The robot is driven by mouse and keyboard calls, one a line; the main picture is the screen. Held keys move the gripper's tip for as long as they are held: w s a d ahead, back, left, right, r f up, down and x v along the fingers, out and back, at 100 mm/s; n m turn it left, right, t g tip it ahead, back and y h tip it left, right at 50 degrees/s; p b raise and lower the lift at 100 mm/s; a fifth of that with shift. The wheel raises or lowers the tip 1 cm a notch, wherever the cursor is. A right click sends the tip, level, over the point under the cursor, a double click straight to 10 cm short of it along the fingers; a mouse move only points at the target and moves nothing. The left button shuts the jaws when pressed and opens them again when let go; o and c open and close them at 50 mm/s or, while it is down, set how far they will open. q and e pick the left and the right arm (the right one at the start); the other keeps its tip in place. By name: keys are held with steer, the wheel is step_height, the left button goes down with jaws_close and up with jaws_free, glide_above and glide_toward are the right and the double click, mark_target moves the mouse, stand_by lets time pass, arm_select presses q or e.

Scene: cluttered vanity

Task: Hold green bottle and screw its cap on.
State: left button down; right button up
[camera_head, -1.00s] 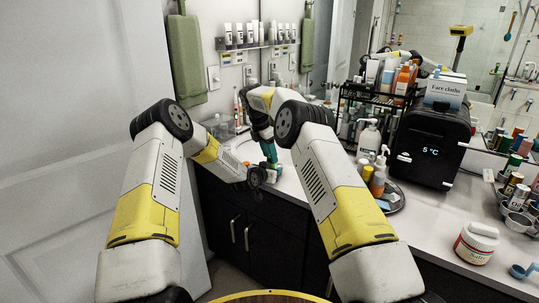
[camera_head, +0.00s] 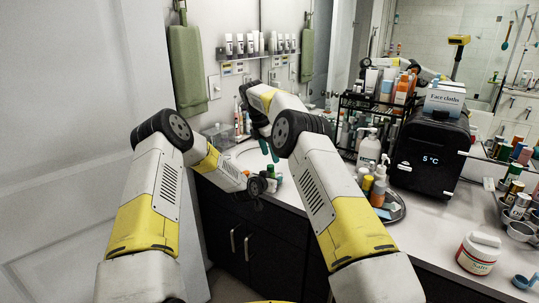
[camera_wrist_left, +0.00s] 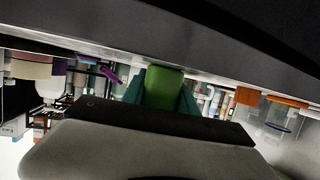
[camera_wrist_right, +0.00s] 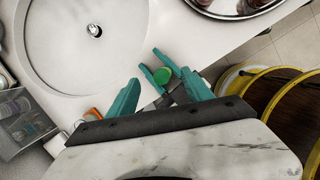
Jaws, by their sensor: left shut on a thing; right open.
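I cannot tell whether that top is a seated cap. My right gripper (camera_head: 269,150) is open above the bottle, pointing down, with nothing between its fingers.
The white sink basin (camera_wrist_right: 55,62) lies beside the grippers. A round metal tray (camera_head: 397,212) with bottles stands to the right on the counter. A black box with a display (camera_head: 430,145) and a white jar (camera_head: 478,253) are farther right. A clear bin (camera_wrist_right: 22,122) is at the left.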

steer(key=shift+o, duration=0.8)
steer(key=shift+w+v, duration=0.35)
steer(key=shift+v, duration=2.1)
steer(key=s+a, duration=0.7)
steer(key=a, duration=0.3)
steer(key=shift+s, duration=0.1)
arm_select(q)
steer(key=c, duration=0.9)
jaws_free()
steer(key=v, duration=0.7)
steer(key=shift+s+a+r, duration=0.15)
steer(key=shift+s, duration=0.2)
